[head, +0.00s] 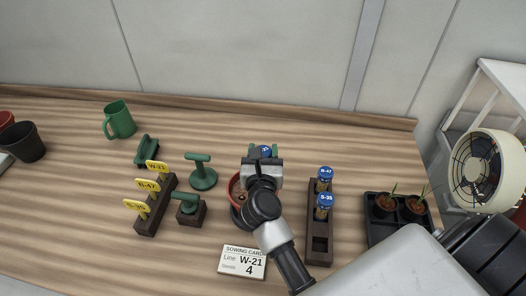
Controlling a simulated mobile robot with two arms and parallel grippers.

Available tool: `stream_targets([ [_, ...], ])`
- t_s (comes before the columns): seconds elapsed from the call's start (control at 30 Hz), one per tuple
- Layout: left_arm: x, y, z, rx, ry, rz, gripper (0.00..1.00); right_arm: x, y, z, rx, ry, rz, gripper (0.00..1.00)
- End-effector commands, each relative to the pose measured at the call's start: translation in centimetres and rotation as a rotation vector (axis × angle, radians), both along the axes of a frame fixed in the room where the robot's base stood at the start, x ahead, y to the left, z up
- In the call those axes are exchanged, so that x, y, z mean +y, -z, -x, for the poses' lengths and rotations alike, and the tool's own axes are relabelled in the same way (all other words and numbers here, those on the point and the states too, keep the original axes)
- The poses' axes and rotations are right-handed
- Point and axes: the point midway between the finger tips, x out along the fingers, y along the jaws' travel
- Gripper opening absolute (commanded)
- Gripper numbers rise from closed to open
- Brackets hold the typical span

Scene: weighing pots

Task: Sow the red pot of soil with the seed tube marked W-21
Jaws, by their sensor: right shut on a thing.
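My right gripper (262,165) is shut on a seed tube with a blue cap (265,151). The cap's label is mostly hidden; it seems to end in "21". The gripper is over the red pot of soil (235,187), which stands mid-table. The gripper and my wrist hide most of the pot and the tube's lower part, so I cannot tell whether the tube is upright or tilted. A sowing card (242,263) reads Line W-21, Seeds 4. My left gripper is not in view.
A dark tube rack (320,246) holds tubes marked B-47 (325,178) and S-35 (324,206). Left are yellow markers in a block (148,228), green-handled tools (202,172) and a green mug (119,120). A seedling tray (381,236) and a fan (485,171) are right.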

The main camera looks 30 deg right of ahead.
Motion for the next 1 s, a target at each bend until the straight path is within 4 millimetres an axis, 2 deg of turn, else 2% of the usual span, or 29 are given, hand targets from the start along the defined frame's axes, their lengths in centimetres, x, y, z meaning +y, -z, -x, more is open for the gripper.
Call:
stream_targets([
  [0.03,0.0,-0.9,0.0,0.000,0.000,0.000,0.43,0.0,-1.0,0.0,-0.002,0.000,0.000,0.27],
  [0.1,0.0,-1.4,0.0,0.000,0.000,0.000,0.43,0.0,-1.5,0.0,-0.003,0.000,0.001,0.27],
  [0.37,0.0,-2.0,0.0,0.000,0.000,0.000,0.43,0.0,-2.2,0.0,-0.005,0.000,0.002,0.27],
  [0.8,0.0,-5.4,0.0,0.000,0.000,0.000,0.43,0.0,-5.7,0.0,-0.005,0.000,0.001,0.27],
  [1.0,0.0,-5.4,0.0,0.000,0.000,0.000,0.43,0.0,-5.6,0.0,-0.005,0.000,0.001,0.27],
])
